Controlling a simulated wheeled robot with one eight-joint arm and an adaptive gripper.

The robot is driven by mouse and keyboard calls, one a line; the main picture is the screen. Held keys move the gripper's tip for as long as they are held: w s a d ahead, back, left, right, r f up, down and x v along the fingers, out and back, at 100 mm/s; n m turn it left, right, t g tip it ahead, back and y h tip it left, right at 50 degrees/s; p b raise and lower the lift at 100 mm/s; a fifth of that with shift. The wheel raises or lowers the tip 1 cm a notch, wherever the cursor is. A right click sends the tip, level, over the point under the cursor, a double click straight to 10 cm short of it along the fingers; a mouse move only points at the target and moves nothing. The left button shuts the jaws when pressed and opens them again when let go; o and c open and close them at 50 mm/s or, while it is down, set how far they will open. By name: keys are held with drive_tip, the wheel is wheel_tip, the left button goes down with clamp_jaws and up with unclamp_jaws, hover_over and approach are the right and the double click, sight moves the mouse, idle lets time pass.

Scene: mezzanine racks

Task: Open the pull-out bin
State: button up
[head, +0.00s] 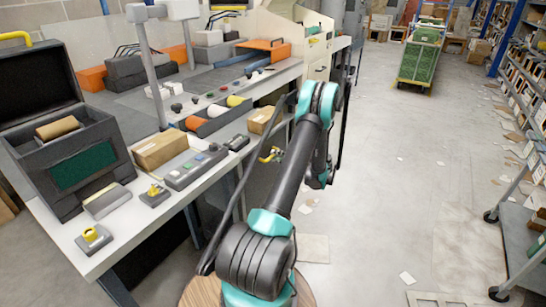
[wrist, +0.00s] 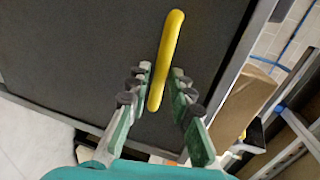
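The pull-out bin shows in the wrist view as a dark flat front panel (wrist: 75,45) with a lighter frame edge. A yellow bar handle (wrist: 169,40) stands on the panel, slanting across the picture. My gripper (wrist: 161,72) is open, with one finger on each side of the handle's lower part. Narrow gaps seem to show between fingers and handle; contact cannot be told. In the head view a small yellow piece (head: 268,156) shows below the bench edge beside my arm, probably this handle. My gripper is hidden behind my arm there.
A long workbench (head: 135,222) with boxes, a button panel (head: 195,168) and an open dark case (head: 75,160) runs along the left. A grey cart (head: 520,225) stands at the right. A green-loaded trolley (head: 418,62) is farther back. The floor between is mostly free, with scattered paper.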

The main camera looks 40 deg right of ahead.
drive_tip(key=shift+x, duration=1.3)
drive_tip(key=shift+c, duration=0.3)
clamp_jaws()
